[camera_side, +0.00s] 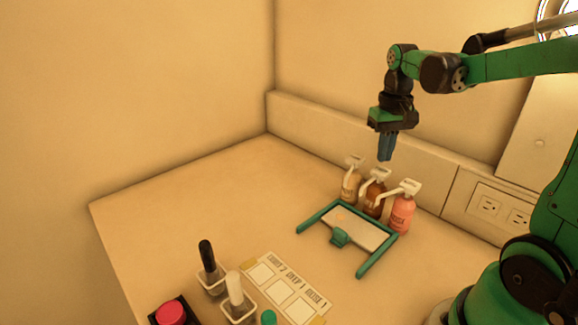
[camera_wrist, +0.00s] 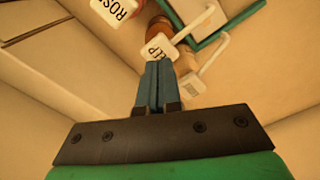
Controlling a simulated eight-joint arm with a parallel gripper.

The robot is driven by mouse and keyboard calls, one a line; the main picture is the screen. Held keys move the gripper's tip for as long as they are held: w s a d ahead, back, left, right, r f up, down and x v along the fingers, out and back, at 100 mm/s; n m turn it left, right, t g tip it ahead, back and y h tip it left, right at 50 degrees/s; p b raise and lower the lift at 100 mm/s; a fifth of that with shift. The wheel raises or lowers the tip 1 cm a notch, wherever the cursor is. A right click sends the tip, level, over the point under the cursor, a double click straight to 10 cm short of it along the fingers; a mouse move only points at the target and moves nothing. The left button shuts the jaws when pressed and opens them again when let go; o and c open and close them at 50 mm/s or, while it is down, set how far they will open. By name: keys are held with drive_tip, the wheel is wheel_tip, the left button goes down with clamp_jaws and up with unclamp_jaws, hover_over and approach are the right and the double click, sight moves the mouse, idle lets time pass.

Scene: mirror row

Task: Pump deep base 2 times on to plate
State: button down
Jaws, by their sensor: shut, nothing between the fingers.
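The deep base bottle (camera_side: 373,198) is the brown one in the middle of a row of three white pump bottles. Its pump head (camera_wrist: 158,50) shows part of the word "DEEP" in the wrist view. My gripper (camera_side: 385,159) is shut and empty, fingers pointing down. It hangs in the air above the row. In the wrist view its fingertips (camera_wrist: 158,66) overlap the lower edge of the deep pump head; I cannot tell how large the gap is. The pale plate (camera_side: 346,228) lies in front of the bottles inside a teal frame.
A tan bottle (camera_side: 350,186) stands left of the deep one and a pink bottle (camera_side: 402,215) right. The teal frame (camera_side: 377,256) is open at the front. A printed card (camera_side: 287,287), two handled pots (camera_side: 212,280) and a red button (camera_side: 170,313) occupy the table front. The left table is clear.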

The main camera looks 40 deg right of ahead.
sight(381, 170)
drive_tip(key=shift+f, duration=0.1)
drive_tip(key=shift+f, duration=1.55)
drive_tip(key=shift+r, duration=1.65)
drive_tip(key=shift+f, duration=1.65)
drive_tip(key=shift+r, duration=1.65)
